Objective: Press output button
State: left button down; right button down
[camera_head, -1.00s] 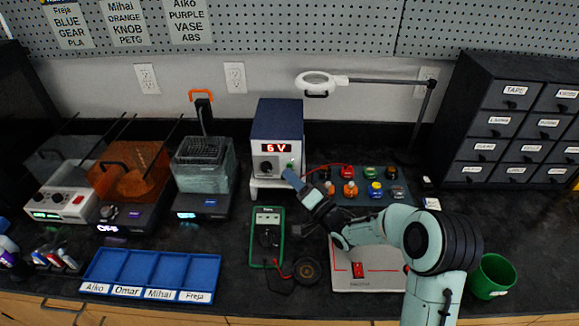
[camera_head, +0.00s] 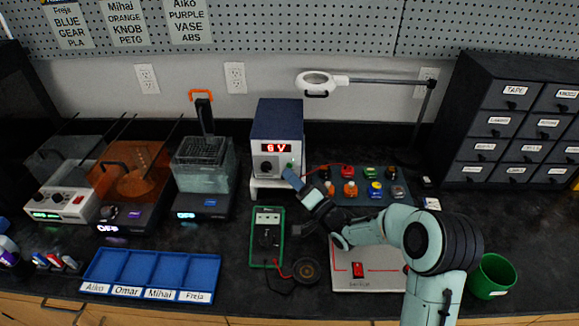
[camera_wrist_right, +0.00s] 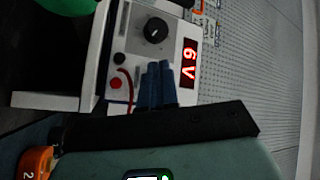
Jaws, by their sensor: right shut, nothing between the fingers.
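The power supply (camera_head: 277,118) is a blue and white box with a red display reading 6 V and a black knob. It also shows sideways in the right wrist view (camera_wrist_right: 150,60). My right gripper (camera_head: 287,174) is shut and empty, its blue fingertips at the lower right of the front panel, beside the knob. In the right wrist view, the fingers (camera_wrist_right: 157,85) point at the panel between knob, display and red terminal. A small green spot (camera_head: 291,165) shows just above the fingertips; the output button is not clearly seen. Whether the fingers touch the panel cannot be told. My left gripper is not in view.
A green multimeter (camera_head: 267,237) lies in front of the supply. A board of coloured components (camera_head: 345,200) and a white panel with a red switch (camera_head: 345,283) lie near my right arm. A blue sorting tray (camera_head: 150,272) is at left, a green cup (camera_head: 493,277) at right.

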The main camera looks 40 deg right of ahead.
jog(key=shift+w, duration=0.1)
dwell(0.3)
jog(key=shift+w+d, duration=0.25)
jog(key=shift+d, duration=0.05)
jog(key=shift+w+d, duration=0.1)
jog(key=shift+w, duration=0.05)
dwell(0.5)
jog(key=shift+s+a, duration=0.4)
jog(key=shift+s, duration=0.1)
jog(key=s+a, duration=0.4)
jog(key=shift+s, duration=0.3)
dwell(0.4)
dwell(0.4)
